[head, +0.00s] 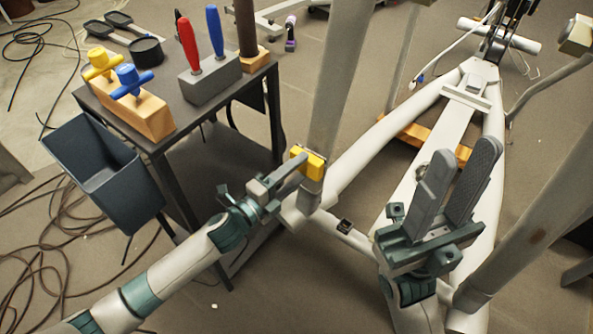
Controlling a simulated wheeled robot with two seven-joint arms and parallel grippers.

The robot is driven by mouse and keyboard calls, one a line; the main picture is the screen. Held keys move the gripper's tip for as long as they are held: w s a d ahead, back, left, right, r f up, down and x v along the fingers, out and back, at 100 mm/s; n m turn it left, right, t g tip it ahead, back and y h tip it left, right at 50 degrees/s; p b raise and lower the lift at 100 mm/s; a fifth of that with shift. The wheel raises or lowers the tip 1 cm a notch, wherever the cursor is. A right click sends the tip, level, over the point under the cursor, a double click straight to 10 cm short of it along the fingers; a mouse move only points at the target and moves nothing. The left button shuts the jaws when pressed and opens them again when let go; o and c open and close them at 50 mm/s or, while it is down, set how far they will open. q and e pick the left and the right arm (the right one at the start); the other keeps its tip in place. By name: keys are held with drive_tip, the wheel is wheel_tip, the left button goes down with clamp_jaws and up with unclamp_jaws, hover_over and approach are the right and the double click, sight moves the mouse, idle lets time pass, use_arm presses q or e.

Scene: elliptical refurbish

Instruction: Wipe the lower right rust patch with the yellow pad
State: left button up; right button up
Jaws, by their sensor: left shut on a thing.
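The yellow pad (308,163) is a small block held in my left gripper (293,168), which is shut on it. The pad is at the lower part of the left upright post (338,80) of the machine and appears against it; contact is unclear.
A dark table (185,112) at left carries a grey block (211,82) with red and blue handled tools, and a wooden block (135,110) with yellow and blue handles. A dark bin (103,170) hangs at its front. Cables (50,265) lie on the floor. The machine's pale frame (375,145) spans the middle.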

use_arm(q)
drive_tip(key=shift+w+d, duration=0.45)
drive_tip(key=shift+w, duration=0.15)
idle(0.3)
drive_tip(key=shift+s+d+r+p, duration=0.1)
drive_tip(key=shift+s+r+p, duration=0.1)
drive_tip(key=shift+r+p, duration=1.7)
drive_tip(key=shift+d+r+p, duration=0.2)
drive_tip(key=shift+r+p, duration=1.5)
drive_tip(key=shift+p, duration=0.35)
drive_tip(key=shift+r, duration=0.1)
